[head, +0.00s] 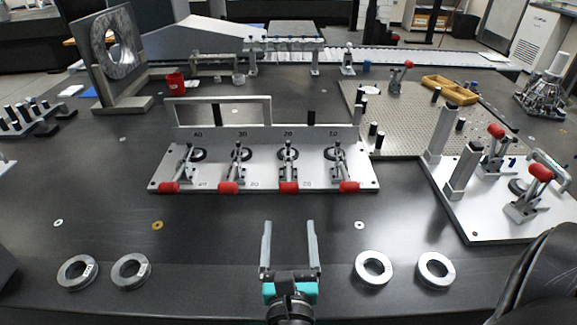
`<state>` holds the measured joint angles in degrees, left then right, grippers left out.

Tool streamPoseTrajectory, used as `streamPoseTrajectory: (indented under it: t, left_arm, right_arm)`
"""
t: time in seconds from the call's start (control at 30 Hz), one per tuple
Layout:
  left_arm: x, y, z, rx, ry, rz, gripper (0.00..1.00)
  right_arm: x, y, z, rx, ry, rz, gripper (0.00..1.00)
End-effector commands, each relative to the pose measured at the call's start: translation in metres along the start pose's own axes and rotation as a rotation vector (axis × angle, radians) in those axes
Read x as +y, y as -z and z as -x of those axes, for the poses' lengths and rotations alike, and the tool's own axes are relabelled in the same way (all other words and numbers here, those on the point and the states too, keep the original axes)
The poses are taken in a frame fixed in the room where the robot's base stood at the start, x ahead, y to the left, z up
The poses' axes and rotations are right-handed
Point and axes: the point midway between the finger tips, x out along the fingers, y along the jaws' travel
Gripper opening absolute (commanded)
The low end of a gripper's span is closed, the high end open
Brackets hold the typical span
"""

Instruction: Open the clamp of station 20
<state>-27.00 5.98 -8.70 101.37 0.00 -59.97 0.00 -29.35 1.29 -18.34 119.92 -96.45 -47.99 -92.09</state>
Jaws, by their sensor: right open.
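The clamp of station 20 (288,165) is the third from the left on a light metal fixture plate (365,181). The number 20 stands on the upright plate behind it. Its red grip (289,187) lies low at the plate's front edge, with the lever pointing toward me. A dark round part (287,154) sits at the clamp's back end; whether it is pressed there I cannot tell. My right gripper (289,225) is open and empty, in front of this red grip and apart from it, fingers pointing away from me. My left gripper is not in view.
Neighbouring clamps with red grips stand close on both sides, station 30 (231,170) and station 10 (341,165). Metal rings (132,270) (374,268) lie on the near table. A second clamp plate (488,222) stands right. The table just before the fixture is mostly clear.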

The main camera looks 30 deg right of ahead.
Motion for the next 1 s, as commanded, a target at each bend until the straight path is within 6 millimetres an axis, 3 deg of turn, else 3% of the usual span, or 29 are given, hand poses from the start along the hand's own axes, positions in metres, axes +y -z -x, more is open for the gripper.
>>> streamPoseTrajectory:
  t: [0.17, 0.7, 1.0]
  left_arm:
    - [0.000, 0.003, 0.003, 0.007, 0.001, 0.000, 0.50]
    - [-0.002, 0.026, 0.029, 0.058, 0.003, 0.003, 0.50]
    - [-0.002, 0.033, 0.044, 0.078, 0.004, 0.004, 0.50]
  right_arm:
    - [0.000, 0.000, -0.018, -0.004, 0.002, -0.001, 0.82]
    - [0.000, 0.001, -0.119, -0.004, 0.001, -0.001, 0.82]
    - [0.000, 0.000, -0.149, -0.001, 0.001, 0.000, 0.82]
